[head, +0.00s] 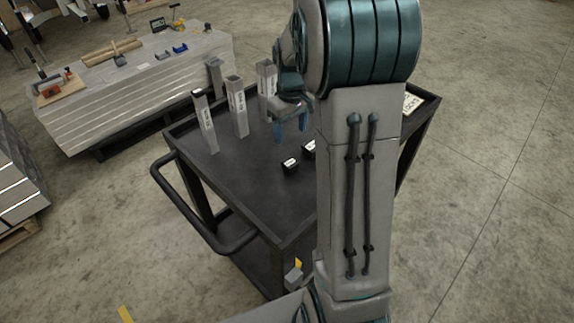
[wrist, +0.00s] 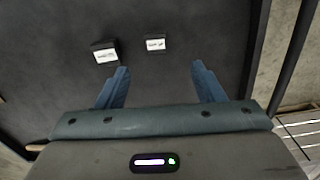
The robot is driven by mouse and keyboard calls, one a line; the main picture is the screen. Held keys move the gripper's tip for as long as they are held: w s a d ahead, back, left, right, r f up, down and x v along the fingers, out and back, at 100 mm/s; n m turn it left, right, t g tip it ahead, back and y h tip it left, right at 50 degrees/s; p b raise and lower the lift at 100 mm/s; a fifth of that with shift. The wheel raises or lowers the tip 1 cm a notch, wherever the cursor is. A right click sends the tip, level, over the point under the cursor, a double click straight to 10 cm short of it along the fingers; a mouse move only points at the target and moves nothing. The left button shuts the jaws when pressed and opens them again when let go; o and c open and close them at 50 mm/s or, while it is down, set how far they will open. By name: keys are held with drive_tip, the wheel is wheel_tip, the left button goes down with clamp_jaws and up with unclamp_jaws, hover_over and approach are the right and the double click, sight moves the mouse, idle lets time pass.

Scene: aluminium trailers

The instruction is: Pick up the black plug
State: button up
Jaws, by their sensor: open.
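Two small black plugs with white labels sit on the dark cart top. In the head view one plug (head: 290,166) is nearer the cart's front and the other (head: 309,148) is partly hidden by my arm. The wrist view shows one plug at the left (wrist: 104,57) and one near the middle (wrist: 155,49). My gripper (head: 290,128) is above the cart top, with its blue fingers pointing down, apart and empty. In the wrist view the gripper (wrist: 160,70) has both plugs beyond its fingertips, the middle one between the finger lines.
Several upright metal square tubes, such as the left one (head: 205,125) with a dark top, stand on the black cart (head: 235,185) left of my gripper. A sign (head: 411,104) is at its right end. A tool-covered metal stack (head: 140,95) stands behind.

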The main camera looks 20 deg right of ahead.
hover_over(292, 164)
wheel_tip(292, 164, down, 9)
drive_tip(key=shift+a+f, duration=0.1)
drive_tip(key=shift+a, duration=0.05)
drive_tip(key=shift+w+f+p, duration=0.1)
drive_tip(key=shift+f+p, duration=0.75)
drive_tip(key=shift+f, duration=2.05)
drive_tip(key=c, duration=1.1)
